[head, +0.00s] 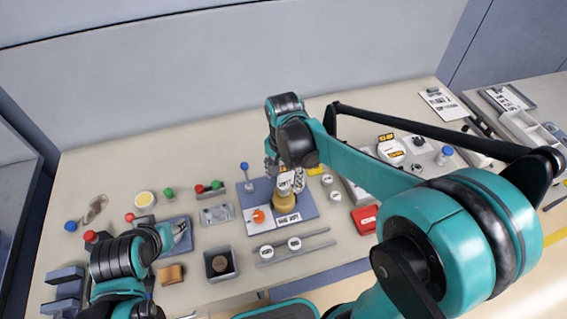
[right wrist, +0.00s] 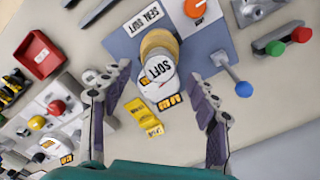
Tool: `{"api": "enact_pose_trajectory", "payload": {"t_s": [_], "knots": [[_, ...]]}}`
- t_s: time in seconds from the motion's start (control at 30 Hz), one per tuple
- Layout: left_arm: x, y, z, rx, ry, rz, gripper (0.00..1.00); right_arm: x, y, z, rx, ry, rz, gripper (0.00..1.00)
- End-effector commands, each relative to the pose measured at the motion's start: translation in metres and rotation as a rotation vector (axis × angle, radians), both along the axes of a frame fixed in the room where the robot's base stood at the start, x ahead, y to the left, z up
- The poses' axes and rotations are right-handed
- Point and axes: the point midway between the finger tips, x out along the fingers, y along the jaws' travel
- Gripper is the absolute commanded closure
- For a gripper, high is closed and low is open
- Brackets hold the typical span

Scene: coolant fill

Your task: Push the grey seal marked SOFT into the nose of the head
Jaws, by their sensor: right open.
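The grey-white seal marked SOFT (right wrist: 158,68) lies at the end of the brass-coloured head (right wrist: 158,42) in the right wrist view. Whether it is seated in the nose or only resting on it, I cannot tell. The head also shows in the head view (head: 284,201), on a blue plate (head: 308,210). My right gripper (right wrist: 157,104) is open, its fingers apart on either side of the seal, with no visible contact. In the head view it hangs over the head (head: 285,175), partly covering it. My left gripper (head: 181,230) is at the left; its jaw opening is unclear.
An orange knob (head: 259,216) is on the blue plate, and a blue-topped lever (head: 244,167) stands at its left edge. Round white pieces (head: 294,243) lie by rails in front. A dark open box (head: 220,264) and a red tray (head: 364,219) stand nearby.

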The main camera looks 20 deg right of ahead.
Motion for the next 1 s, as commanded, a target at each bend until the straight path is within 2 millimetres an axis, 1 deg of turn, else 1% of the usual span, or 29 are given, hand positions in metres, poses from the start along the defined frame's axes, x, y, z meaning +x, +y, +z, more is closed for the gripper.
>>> {"api": "enact_pose_trajectory", "payload": {"t_s": [0.03,0.2,0.3,0.4,0.57,0.83,0.87,0.9,0.97,1.0], "knots": [[0.000,0.000,0.000,0.000,0.000,0.000,0.55,0.000,0.000,0.012,0.000,0.000,0.000,0.40],[0.000,0.000,0.000,0.000,0.000,0.000,0.55,0.000,0.000,0.050,0.000,0.000,0.000,0.40],[0.000,0.000,0.000,0.000,0.000,0.000,0.55,0.000,0.000,0.068,0.000,0.000,0.000,0.40],[0.000,0.000,0.000,0.000,0.000,0.000,0.55,0.000,0.000,0.081,0.000,0.000,0.000,0.40],[0.000,0.000,0.000,0.000,0.000,0.000,0.55,0.000,0.000,0.091,0.000,0.000,0.000,0.40],[0.000,0.000,0.000,0.000,0.000,0.000,0.55,0.000,0.000,0.092,0.000,0.000,0.000,0.40],[0.000,0.000,0.000,0.000,0.000,0.000,0.55,0.000,0.000,0.092,0.000,0.000,0.000,0.48],[0.000,0.000,0.001,0.000,0.000,0.000,0.55,0.000,0.000,0.092,0.000,0.000,0.003,0.59],[0.000,0.000,0.005,0.000,0.000,0.000,0.55,0.001,0.000,0.092,0.000,0.000,0.015,0.74],[0.000,0.000,0.009,0.000,0.000,0.000,0.55,0.002,0.000,0.093,0.000,0.000,0.033,0.85]]}}
